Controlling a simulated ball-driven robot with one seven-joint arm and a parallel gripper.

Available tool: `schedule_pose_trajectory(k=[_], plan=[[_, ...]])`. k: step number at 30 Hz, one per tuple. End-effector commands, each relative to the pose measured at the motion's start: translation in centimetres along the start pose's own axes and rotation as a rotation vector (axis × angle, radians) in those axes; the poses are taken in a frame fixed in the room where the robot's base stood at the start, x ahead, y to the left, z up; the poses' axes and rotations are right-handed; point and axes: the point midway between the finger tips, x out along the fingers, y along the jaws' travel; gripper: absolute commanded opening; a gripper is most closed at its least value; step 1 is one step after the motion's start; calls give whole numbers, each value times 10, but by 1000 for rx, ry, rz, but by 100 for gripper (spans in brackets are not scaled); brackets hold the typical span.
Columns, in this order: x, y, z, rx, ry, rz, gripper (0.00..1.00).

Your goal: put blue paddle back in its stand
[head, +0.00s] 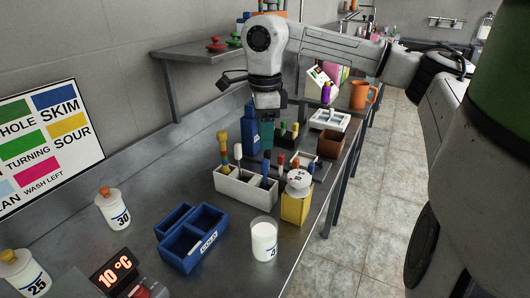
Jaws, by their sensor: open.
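A white stand (232,187) with open compartments is on the steel counter, right of the picture's middle-left.
A yellow container with a white lid (297,205) is close on the right. A blue divided bin (190,238) and a glass of white liquid (264,240) are in front. A brown pot (331,143) is behind. The counter's left front is partly clear.

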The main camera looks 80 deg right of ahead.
Motion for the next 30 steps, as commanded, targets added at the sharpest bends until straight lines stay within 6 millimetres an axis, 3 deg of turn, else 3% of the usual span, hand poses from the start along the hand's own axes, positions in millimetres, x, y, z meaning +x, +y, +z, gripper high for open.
schedule_pose_trajectory(k=[3, 9, 30], plan=[[-19, 0, 0, 0, 1, -3, 45], [-35, 0, 0, 0, 0, -1, 45], [-37, 0, 0, 0, -1, 1, 45]])
